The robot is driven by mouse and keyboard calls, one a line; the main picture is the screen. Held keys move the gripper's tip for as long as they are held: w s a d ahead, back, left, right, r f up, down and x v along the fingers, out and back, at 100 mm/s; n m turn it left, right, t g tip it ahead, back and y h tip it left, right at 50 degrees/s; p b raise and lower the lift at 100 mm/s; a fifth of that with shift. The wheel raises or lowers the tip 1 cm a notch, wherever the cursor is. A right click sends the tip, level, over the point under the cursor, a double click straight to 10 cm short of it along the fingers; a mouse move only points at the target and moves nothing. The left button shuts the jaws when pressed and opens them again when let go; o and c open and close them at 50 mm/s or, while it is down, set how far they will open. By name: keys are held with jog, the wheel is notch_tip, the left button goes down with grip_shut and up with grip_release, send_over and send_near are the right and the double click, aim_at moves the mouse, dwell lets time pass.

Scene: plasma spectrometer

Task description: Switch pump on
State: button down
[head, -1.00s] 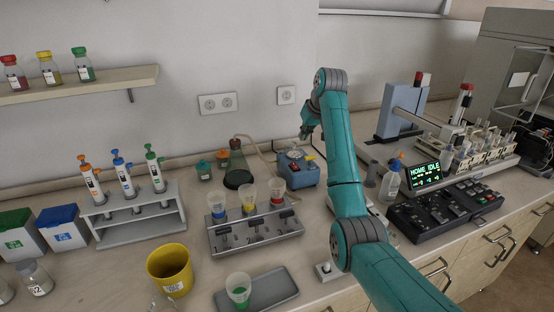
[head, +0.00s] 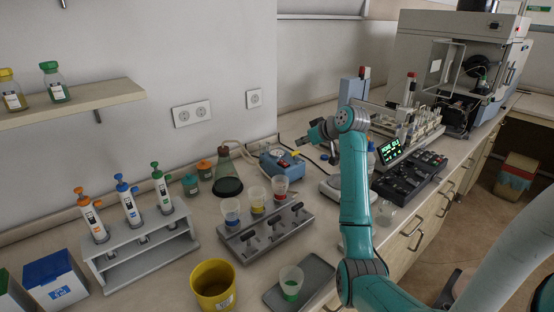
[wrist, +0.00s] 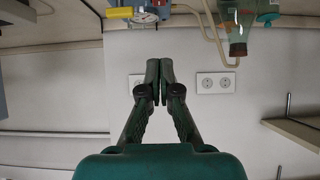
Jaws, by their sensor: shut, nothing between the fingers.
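The pump is a blue box (head: 269,166) at the back of the bench against the wall in the head view. A small red part and a yellow part show on its top, but its switch position is too small to tell. My gripper (head: 310,138) is above and to the right of the pump in the head view, apart from it. In the wrist view my gripper (wrist: 159,62) is shut with nothing between its fingertips. The pump's white round gauge (wrist: 146,17) and yellow part (wrist: 119,12) show upside down at that view's top edge, partly cut off.
A hose joins the pump to a flask with dark liquid (head: 228,168) on its left. A cup rack (head: 283,232) stands in front of the pump. A black control panel (head: 405,180) and display (head: 391,150) lie to the right. Wall sockets (head: 191,114) are behind.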

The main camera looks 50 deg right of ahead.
send_over(284, 163)
jog(key=f, duration=0.5)
jog(key=shift+s+f, duration=0.4)
jog(key=shift+w+f, duration=0.2)
jog(key=shift+f, duration=1.05)
jog(key=shift+w+d+f, duration=0.1)
jog(key=shift+w+f, duration=0.05)
jog(key=shift+f, duration=0.6)
jog(key=shift+f, duration=0.2)
jog(key=shift+w, duration=0.15)
